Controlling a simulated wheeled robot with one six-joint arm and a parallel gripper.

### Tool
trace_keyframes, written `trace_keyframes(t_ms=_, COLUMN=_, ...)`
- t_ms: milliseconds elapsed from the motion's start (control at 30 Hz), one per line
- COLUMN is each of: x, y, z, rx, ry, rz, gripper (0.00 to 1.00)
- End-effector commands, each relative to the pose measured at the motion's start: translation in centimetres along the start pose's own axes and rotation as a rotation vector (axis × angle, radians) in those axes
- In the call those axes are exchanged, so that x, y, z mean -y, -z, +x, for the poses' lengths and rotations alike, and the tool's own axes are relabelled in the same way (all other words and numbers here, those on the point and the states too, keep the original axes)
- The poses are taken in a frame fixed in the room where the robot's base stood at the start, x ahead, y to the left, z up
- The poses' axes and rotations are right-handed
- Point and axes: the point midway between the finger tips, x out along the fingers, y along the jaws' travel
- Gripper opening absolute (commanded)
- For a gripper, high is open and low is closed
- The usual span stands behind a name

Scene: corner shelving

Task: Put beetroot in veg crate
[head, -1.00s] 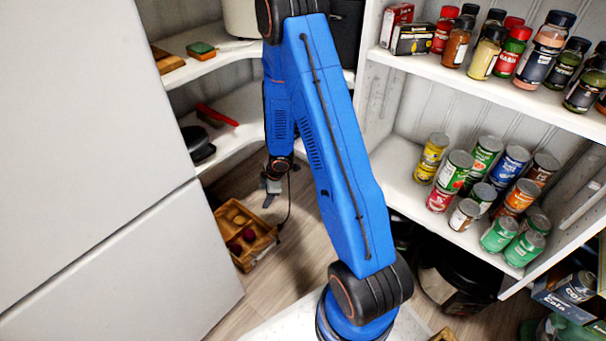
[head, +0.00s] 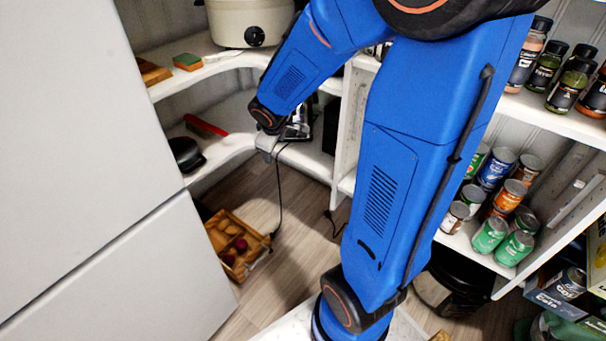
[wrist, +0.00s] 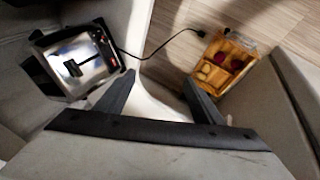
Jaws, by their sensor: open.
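The wooden veg crate (head: 262,243) stands on the floor at the lower left, beside the white cabinet. It has compartments. Dark red round items that look like beetroot (head: 240,244) lie inside it, with brown or tan items in other compartments. In the wrist view the crate (wrist: 247,50) is at the upper right, with dark red items (wrist: 237,65) in it. My gripper (wrist: 155,84) is open and empty, its two fingers spread apart, above and away from the crate. In the head view my gripper (head: 267,146) is small, near the lower shelf's edge.
A shiny toaster (wrist: 82,62) stands on the lower shelf close to my gripper, with its cord (head: 279,190) hanging to the floor. A red-handled item (head: 205,125) and a black pan (head: 186,153) lie on that shelf. The floor (head: 300,215) right of the crate is mostly clear.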

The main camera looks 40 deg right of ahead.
Motion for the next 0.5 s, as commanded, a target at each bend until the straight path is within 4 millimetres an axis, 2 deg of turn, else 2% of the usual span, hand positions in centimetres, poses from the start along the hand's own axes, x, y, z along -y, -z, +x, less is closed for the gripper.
trace_keyframes(t_ms=33, x=0.0, y=-0.4, z=-1.7, rx=-0.003, ry=-0.007, rz=0.032, gripper=0.62)
trace_keyframes(t_ms=100, x=0.1, y=-1.2, z=-3.8, rx=0.001, ry=-0.010, rz=0.079, gripper=0.62)
trace_keyframes(t_ms=267, x=1.1, y=-3.3, z=-8.2, rx=0.006, ry=-0.003, rz=0.186, gripper=0.62)
trace_keyframes(t_ms=500, x=3.6, y=-6.6, z=-14.4, rx=0.001, ry=0.035, rz=0.336, gripper=0.62)
